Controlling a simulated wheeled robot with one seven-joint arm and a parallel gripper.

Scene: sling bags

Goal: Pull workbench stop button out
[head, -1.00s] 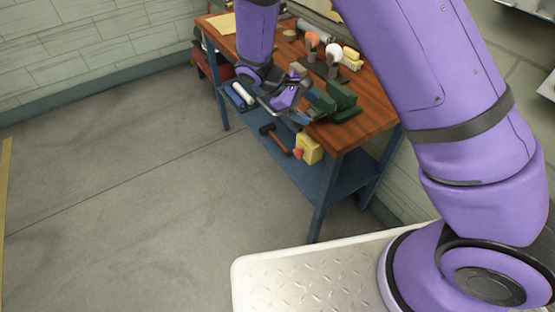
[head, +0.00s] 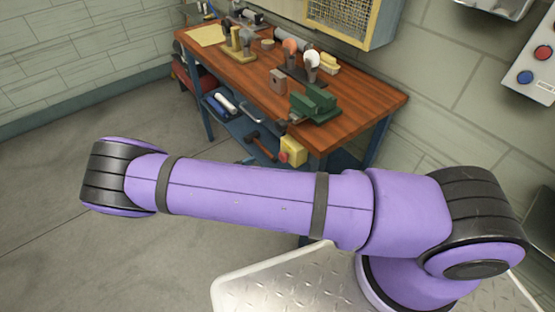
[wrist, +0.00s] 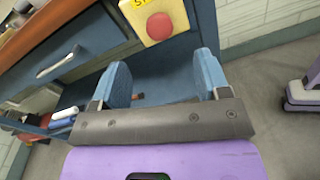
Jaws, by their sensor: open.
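The stop button is a round red knob (wrist: 160,27) on a yellow box (wrist: 143,8) fixed at the front of the workbench. In the head view the yellow box (head: 295,150) sits under the right front of the wooden bench top (head: 250,75), with the red knob (head: 284,157) on its left side. My gripper (wrist: 165,75) is open and empty in the wrist view. The knob lies beyond the fingertips, roughly between them in the picture and apart from them.
A green vise (head: 316,102) and several tools stand on the bench. A blue drawer with a handle (wrist: 58,62) is left of the box. A lower blue shelf (head: 228,122) holds a hammer (head: 262,147). The floor in front is clear.

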